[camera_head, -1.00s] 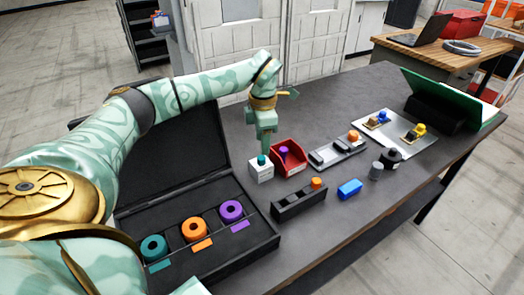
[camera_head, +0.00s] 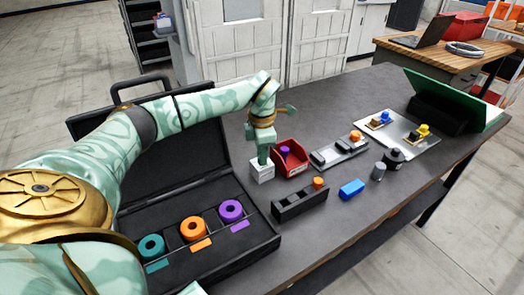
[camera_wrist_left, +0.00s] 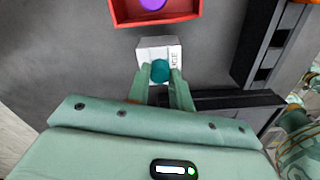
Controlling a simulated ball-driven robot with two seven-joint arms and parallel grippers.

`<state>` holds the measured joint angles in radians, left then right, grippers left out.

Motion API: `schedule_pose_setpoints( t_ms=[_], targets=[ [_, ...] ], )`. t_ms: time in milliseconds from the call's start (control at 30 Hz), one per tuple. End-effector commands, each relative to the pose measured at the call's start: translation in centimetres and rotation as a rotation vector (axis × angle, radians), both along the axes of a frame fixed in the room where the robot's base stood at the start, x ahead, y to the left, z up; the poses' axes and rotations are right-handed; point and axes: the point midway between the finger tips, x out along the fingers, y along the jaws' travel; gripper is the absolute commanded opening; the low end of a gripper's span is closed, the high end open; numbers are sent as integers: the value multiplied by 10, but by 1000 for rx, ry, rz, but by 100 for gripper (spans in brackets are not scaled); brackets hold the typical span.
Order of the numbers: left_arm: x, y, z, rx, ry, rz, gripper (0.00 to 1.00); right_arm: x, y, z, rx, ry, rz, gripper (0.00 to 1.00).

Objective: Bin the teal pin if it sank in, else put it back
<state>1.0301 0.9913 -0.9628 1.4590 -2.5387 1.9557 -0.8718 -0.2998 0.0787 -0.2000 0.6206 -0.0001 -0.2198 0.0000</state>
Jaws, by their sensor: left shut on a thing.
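The teal pin (camera_wrist_left: 160,71) is between the fingertips of my left gripper (camera_wrist_left: 161,80), which is shut on it. In the head view the left gripper (camera_head: 263,160) points down at the white gauge block (camera_head: 262,173), and its fingers hide the pin. In the left wrist view the white block (camera_wrist_left: 158,46), with part of a dark label showing, lies right at the pin. How deep the pin sits in the block, if at all, I cannot tell. The red bin (camera_head: 294,171) stands just behind and right of the block, with a purple pin (camera_head: 285,151) in it. My right gripper is out of view.
A black holder (camera_head: 290,211) with an orange pin (camera_head: 318,183) stands in front. A grey fixture (camera_head: 340,152), blue block (camera_head: 351,189) and grey cylinder (camera_head: 378,172) are to the right. An open black case (camera_head: 262,244) with teal, orange and purple rings lies front left.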

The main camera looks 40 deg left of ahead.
Motion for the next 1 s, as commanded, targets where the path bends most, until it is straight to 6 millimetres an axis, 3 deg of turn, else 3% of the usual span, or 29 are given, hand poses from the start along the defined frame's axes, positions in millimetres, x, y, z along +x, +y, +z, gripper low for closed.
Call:
schedule_pose_setpoints(
  t_ms=[167,500,600,1000],
  targets=[
    [1,0,8,1,-3,0,0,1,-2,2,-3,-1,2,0],
    [1,0,81,0,-5,1,0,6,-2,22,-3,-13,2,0],
    [1,0,94,0,-4,0,0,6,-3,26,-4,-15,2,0],
    [0,0,101,0,0,-1,0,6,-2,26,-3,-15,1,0]
  ],
)
